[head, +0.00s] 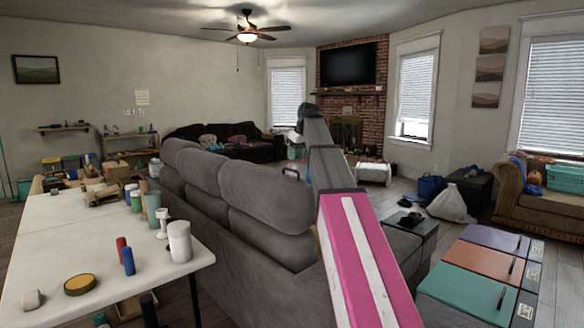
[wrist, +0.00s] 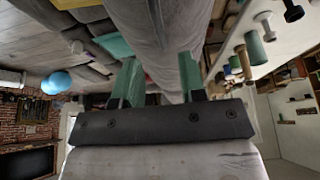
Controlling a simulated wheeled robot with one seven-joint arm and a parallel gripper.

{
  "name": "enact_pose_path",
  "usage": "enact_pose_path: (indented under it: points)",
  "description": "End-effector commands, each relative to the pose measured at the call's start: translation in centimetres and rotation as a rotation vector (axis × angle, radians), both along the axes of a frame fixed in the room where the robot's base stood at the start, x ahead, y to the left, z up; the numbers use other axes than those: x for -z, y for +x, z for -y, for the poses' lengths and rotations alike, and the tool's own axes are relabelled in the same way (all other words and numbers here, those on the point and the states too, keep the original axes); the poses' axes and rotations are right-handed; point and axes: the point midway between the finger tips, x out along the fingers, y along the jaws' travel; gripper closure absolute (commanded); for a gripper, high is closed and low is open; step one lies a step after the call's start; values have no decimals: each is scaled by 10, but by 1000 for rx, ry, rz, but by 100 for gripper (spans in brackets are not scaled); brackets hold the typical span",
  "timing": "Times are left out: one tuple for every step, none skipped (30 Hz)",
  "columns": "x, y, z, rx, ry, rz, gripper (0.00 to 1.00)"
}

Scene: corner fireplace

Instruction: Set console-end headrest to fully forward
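The grey sofa shows in the head view with a row of padded headrests along its back: a near one (head: 268,190), a middle one (head: 203,168) and a far one (head: 172,150). I cannot tell which is the console-end one. My arm reaches over the sofa, and its gripper is not clearly visible in the head view. In the inverted wrist view my gripper (wrist: 160,82) has two teal fingers spread apart. The grey sofa back (wrist: 165,35) shows between and beyond them. I cannot tell whether the fingers touch it.
A white table (head: 90,235) with cups, a white canister (head: 179,241) and small items stands left of the sofa. A chest with coloured lids (head: 480,262) stands at right front. A white bag (head: 448,203) lies on the floor near the windows.

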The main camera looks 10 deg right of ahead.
Motion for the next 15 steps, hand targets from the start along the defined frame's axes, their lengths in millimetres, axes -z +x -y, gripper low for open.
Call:
enact_pose_path:
  points:
    - [9,2,-3,0,-1,-1,62]
    - [14,4,-4,0,0,0,62]
    - [21,7,-5,0,0,-1,62]
    - [26,8,-6,0,0,-1,62]
    - [29,10,-7,0,0,-1,62]
    - [34,11,-9,-1,0,0,62]
    - [38,13,-9,-1,0,0,62]
    - [41,14,-10,0,0,0,62]
    - [46,15,-11,0,-1,-1,62]
    - [48,16,-12,0,-1,-1,62]
    - [50,17,-12,0,-1,-1,62]
    - [52,18,-12,0,0,0,62]
    - [53,18,-13,0,-1,1,62]
    - [54,19,-13,0,0,1,62]
    - [55,19,-13,0,0,1,62]
